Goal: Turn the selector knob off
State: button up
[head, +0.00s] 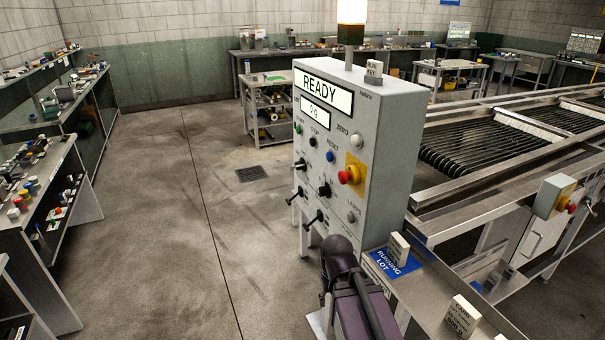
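The grey control cabinet (385,130) stands in the middle of the head view, its panel facing left. Several black knobs with levers or pointers sit low on the panel: one at upper left (299,165), one at lower left (294,195), one in the middle (324,190) and one at the bottom (313,218). Their small labels are unreadable, so I cannot tell which is the selector knob or its setting. The upper display (325,88) reads READY. My dark arm shows at the bottom, below the panel; my gripper is not in view.
A red emergency stop (349,175) on a yellow plate sits right of the knobs. Green, black and blue buttons are above them. A lit beacon (351,20) tops the cabinet. The roller machine (490,145) and a steel ledge (430,290) lie right. The left floor is clear.

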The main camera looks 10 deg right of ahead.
aim_at(301, 165)
jog(key=k, duration=0.25)
jog(key=u, duration=0.25)
jog(key=i, duration=1.25)
jog(key=z, duration=0.35)
